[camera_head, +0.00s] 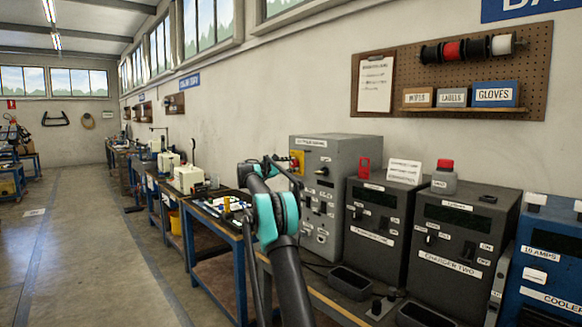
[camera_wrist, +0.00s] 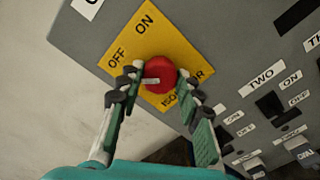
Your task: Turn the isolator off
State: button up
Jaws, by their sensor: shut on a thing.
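The isolator is a red round knob (camera_wrist: 161,70) on a yellow plate (camera_wrist: 182,48) marked ON, OFF and ISOLATOR. A short pale mark on the knob lies toward its left side; I cannot tell for sure which label it points to. My gripper (camera_wrist: 160,78) has one finger on each side of the knob and is shut on it. In the head view the yellow plate (camera_head: 297,156) is at the upper left of the grey cabinet (camera_head: 335,146). My gripper (camera_head: 273,166) reaches it there, and the knob is not clear to see.
The charger two unit (camera_head: 455,240) and another dark charger stand to the right of the cabinet. Black trays (camera_head: 350,283) lie in front of them. A workbench with a tray of small parts is to the left. Floor is open at far left.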

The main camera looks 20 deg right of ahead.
jog(key=o, duration=1.2)
jog(key=shift+c, duration=0.2)
jog(key=shift+a, duration=0.1)
jog(key=v, duration=1.2)
jog(key=s+a+f+m+g+y, duration=0.1)
jog(key=s+f+m+y, duration=0.15)
jog(key=s+f, duration=0.5)
jog(key=s+a+f+m+y, duration=0.1)
jog(key=s+f+y, duration=0.3)
jog(key=s, duration=0.7)
jog(key=s+a+f+m+g+y, duration=0.1)
jog(key=s+f+m+y, duration=0.1)
jog(key=s+f, duration=0.6)
jog(key=s+a+f+m+y, duration=0.1)
jog(key=s+a+f, duration=0.3)
jog(key=s, duration=0.7)
jog(key=s+a+f+m+y, duration=0.2)
jog(key=s+a+f+y, duration=0.2)
jog(key=s+f, duration=0.5)
jog(key=s+a+f+m+y, duration=0.1)
jog(key=s+a+f+y, duration=0.2)
jog(key=s, duration=1.1)
notch_tip(320, 180, down, 4)
jog(key=shift+a+r+m, duration=0.1)
jog(key=shift+a+m, duration=0.25)
jog(key=shift+a, duration=0.85)
